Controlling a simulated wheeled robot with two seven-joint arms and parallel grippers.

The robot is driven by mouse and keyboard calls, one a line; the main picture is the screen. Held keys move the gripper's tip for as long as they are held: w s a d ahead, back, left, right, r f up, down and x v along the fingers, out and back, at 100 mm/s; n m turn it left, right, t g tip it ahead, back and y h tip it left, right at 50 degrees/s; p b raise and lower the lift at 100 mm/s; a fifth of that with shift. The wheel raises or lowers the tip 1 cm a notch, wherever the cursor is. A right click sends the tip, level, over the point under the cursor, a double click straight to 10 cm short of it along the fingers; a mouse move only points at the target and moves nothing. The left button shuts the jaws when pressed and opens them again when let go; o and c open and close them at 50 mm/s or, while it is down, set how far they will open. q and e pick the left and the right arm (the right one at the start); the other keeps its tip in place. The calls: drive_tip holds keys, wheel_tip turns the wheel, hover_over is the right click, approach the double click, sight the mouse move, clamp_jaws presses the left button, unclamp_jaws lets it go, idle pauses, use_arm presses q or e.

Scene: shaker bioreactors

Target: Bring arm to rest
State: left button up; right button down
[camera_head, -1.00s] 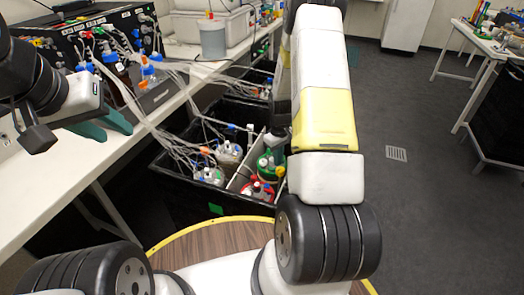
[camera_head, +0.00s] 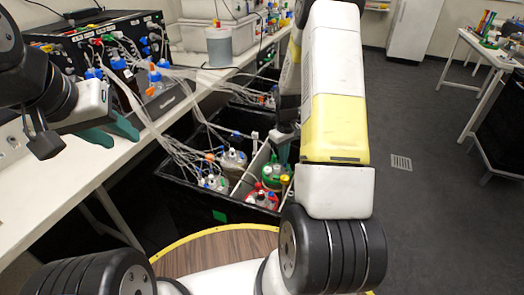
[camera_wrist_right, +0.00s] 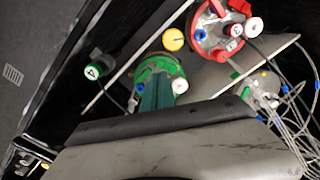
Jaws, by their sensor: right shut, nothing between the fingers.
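My left gripper (camera_head: 112,130) has two teal fingers spread apart over the left bench and holds nothing visible. My right arm reaches down the middle of the head view. My right gripper (camera_wrist_right: 155,92) shows teal fingers close together in the right wrist view, shut and empty. They point down over the green-capped bottle (camera_wrist_right: 160,70) and hide part of its cap. I cannot tell whether they touch it. In the head view, the right gripper (camera_head: 283,150) is partly behind my arm, above the same green-capped bottle (camera_head: 274,172).
A black crate (camera_head: 185,195) beside the bench holds several tubed bottles and a divider. A red-capped bottle (camera_wrist_right: 220,30) stands close to the green one. The bench (camera_head: 60,190) carries a black control box (camera_head: 75,45).

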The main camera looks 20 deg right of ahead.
drive_tip(key=s+a+r+m+t, duration=0.1)
drive_tip(key=s+a+r, duration=0.15)
drive_tip(key=r, duration=0.75)
drive_tip(key=s+a+r+m+t, duration=0.1)
drive_tip(key=s+a+r+t, duration=0.15)
drive_tip(key=r, duration=0.85)
drive_tip(key=s+a+r+m+t+y, duration=0.1)
drive_tip(key=s+a+r, duration=0.3)
drive_tip(key=s, duration=0.5)
drive_tip(key=s+a+r+m+t+y, duration=0.1)
drive_tip(key=s+a+r, duration=0.2)
drive_tip(key=s+r, duration=0.6)
drive_tip(key=shift+a+t, duration=0.35)
drive_tip(key=shift+a, duration=0.05)
